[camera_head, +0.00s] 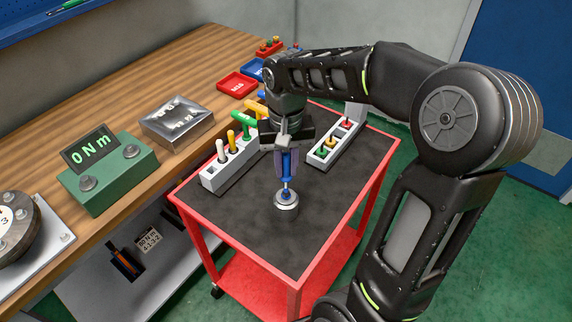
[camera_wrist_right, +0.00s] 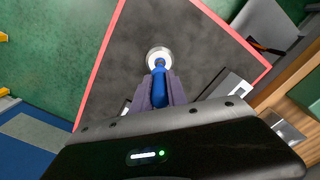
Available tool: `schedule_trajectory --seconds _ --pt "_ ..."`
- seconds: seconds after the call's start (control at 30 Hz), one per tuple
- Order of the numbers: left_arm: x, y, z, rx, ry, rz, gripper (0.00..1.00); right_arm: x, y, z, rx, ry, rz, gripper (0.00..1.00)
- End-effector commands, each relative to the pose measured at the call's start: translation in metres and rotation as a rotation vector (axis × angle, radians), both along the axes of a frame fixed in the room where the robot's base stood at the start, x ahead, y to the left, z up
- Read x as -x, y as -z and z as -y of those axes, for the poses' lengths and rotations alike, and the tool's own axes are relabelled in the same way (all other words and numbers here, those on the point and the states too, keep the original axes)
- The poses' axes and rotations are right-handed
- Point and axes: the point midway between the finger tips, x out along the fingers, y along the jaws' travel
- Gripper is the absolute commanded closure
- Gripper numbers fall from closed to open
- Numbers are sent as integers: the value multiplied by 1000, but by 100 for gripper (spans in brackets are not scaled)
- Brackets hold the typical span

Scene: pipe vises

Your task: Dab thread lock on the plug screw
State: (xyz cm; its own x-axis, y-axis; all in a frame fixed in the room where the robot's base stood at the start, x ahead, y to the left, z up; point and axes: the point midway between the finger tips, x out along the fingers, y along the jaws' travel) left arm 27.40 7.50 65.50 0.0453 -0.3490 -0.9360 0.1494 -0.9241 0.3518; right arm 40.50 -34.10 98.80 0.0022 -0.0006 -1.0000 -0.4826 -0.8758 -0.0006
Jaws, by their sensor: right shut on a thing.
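My right gripper (camera_head: 286,165) hangs over the cart, shut on a slim blue tool (camera_head: 287,160) held upright, tip down. In the right wrist view, the blue tool (camera_wrist_right: 159,88) sits between the two purple-grey fingers. Its narrow lower end reaches a round silver metal piece (camera_head: 287,205) on the cart's dark top. That piece also shows in the right wrist view (camera_wrist_right: 154,53); whether it is the plug screw or holds it I cannot tell. Whether the tip touches it is unclear. My left gripper is not in view.
The red-framed cart (camera_head: 248,262) carries a left rack (camera_head: 213,181) with white, yellow and green handles and a right rack (camera_head: 317,156) with small coloured pieces.

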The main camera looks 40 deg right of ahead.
Motion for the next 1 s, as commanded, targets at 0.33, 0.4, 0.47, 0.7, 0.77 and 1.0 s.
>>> schedule_trajectory --seconds 0.33,0.4,0.47,0.7,0.77,1.0 --pt "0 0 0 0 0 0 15 1 2 0 -1 0 -4 100" --pt "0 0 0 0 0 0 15 1 2 0 -2 0 -5 100" --pt "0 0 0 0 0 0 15 1 2 0 -2 0 -5 100" --pt "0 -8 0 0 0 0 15 1 -8 0 -1 0 -4 100" --pt "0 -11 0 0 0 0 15 1 -12 0 -1 0 -3 100" --pt "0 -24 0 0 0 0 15 0 -29 0 0 0 -1 100"
